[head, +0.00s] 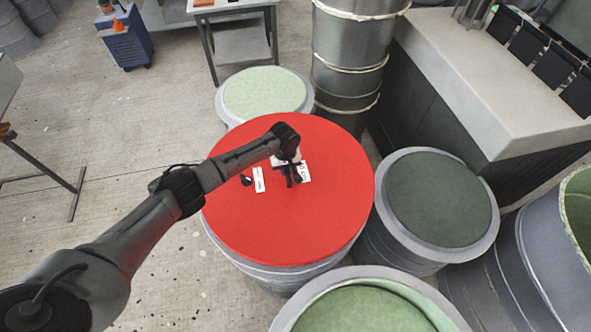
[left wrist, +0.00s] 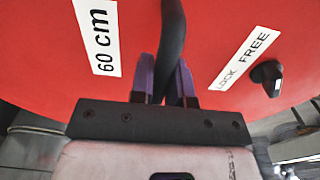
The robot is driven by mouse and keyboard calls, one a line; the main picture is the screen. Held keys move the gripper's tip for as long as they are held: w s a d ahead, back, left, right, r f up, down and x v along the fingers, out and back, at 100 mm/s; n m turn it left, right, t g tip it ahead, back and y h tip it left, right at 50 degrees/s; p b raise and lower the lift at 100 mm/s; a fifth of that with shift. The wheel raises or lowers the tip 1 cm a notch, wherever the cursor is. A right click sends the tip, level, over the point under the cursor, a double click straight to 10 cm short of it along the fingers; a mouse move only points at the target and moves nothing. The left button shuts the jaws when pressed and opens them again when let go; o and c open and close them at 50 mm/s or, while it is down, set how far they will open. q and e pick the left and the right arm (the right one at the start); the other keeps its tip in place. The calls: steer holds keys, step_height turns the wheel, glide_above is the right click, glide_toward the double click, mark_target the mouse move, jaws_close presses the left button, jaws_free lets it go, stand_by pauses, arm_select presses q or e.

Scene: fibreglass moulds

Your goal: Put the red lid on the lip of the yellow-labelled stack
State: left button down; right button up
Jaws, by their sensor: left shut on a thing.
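The red lid (head: 250,215) is a large round disc in the middle of the head view, over a grey cylindrical stack (head: 275,277). It hides the top of that stack, and I cannot tell whether it rests on the lip or hovers just above. No yellow label shows. My left gripper (head: 290,178) is at the lid's upper middle. In the left wrist view its purple fingers (left wrist: 163,85) are shut on the lid's black handle (left wrist: 172,35). White labels "60 cm" (left wrist: 98,37) and "LOCK FREE" (left wrist: 240,57) and a black knob (left wrist: 267,74) are on the lid. My right gripper is not in view.
Pale green-topped mould (head: 264,93) stands behind the lid, a dark green one (head: 440,198) to its right, and another (head: 360,310) in front. A tall metal drum stack (head: 347,65) and a counter (head: 490,75) stand behind right.

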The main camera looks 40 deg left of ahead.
arm_select(q)
steer(key=shift+a+f, duration=0.25)
steer(key=shift+a, duration=0.3)
steer(key=shift+f, duration=1.8)
steer(key=c, duration=1.5)
jaws_free()
steer(key=shift+f, duration=0.1)
steer(key=shift+c, duration=0.2)
steer(key=o, duration=0.4)
steer(key=shift+o, duration=0.2)
